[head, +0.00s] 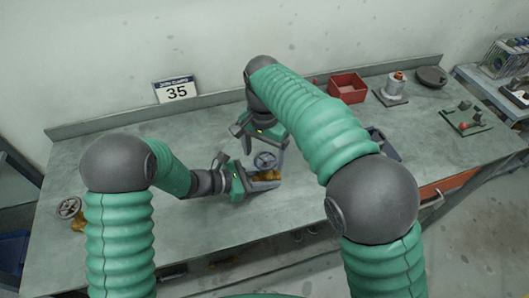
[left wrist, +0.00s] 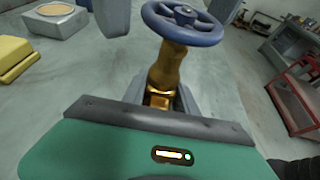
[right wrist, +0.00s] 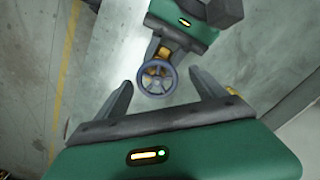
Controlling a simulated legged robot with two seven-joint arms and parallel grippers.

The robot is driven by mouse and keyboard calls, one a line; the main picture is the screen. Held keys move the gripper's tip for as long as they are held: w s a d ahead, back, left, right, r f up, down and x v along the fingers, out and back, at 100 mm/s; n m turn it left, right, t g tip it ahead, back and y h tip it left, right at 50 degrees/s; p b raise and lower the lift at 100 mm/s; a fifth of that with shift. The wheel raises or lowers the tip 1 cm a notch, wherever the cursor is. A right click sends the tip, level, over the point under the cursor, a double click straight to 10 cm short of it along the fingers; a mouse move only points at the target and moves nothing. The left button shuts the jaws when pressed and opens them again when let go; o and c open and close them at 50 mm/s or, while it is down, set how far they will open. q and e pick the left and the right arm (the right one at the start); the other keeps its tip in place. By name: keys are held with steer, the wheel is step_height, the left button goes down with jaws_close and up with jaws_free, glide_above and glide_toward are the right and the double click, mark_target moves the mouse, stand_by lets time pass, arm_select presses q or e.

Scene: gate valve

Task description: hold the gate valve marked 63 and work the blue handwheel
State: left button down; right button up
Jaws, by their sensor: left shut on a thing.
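The gate valve has a brass body (head: 266,177) and a blue handwheel (head: 264,161). My left gripper (head: 262,182) is shut on the body, with the valve upright in the left wrist view (left wrist: 166,68) and the wheel (left wrist: 184,24) on top. I cannot read a 63 on it. My right gripper (head: 262,143) is open and points down over the valve. In the right wrist view its fingers (right wrist: 160,82) stand apart on either side of the handwheel (right wrist: 156,80), with gaps; I see no contact. The right arm hides part of the bench.
A second brass valve with a grey handwheel (head: 69,208) stands at the bench's left end. The left-middle bench is clear.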

mark_target(264, 158)
steer(key=shift+d, duration=0.1)
steer(key=shift+r, duration=0.2)
arm_select(q)
steer(key=shift+a, duration=0.1)
arm_select(e)
step_height(264, 158, up, 12)
steer(key=shift+f, duration=0.25)
arm_select(q)
steer(key=c, duration=0.9)
jaws_free()
